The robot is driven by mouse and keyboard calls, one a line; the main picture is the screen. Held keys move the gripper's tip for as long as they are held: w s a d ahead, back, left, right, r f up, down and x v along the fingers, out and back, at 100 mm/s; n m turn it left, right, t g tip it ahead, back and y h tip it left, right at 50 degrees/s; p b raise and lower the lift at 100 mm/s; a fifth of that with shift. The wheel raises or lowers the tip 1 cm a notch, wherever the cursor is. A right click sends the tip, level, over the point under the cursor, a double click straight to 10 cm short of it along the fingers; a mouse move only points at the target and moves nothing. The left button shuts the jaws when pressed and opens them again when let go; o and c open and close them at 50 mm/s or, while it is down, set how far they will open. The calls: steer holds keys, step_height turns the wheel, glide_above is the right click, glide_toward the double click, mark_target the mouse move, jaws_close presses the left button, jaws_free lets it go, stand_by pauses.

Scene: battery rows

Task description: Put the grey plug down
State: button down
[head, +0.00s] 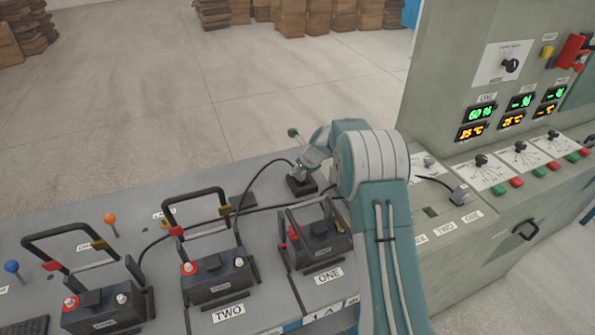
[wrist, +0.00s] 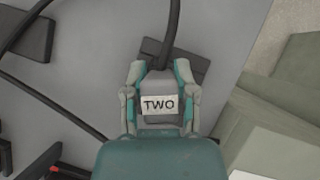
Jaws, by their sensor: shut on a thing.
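The grey plug (wrist: 160,85) carries a white label reading TWO and has a dark cable running from its far end. My gripper (wrist: 160,72) is shut on it, one finger on each side, in the wrist view. In the head view my gripper (head: 304,165) is at the far edge of the grey bench, close over a small dark block (head: 301,186). The same dark block (wrist: 196,68) shows beneath and beyond the plug in the wrist view. My fingers mostly hide the plug in the head view, and I cannot tell whether it touches the block.
Batteries with raised handles stand along the bench (head: 255,180), including TWO (head: 215,277) and ONE (head: 318,247). Black cables cross the bench. Another dark block (wrist: 36,40) lies left. A second grey plug (head: 460,195) is on the panel cabinet (head: 500,120) at right.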

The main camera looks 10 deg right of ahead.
steer(key=shift+f, duration=0.3)
steer(key=shift+d, duration=0.35)
steer(key=shift+c, duration=2.1)
jaws_free()
steer(key=shift+a, duration=0.2)
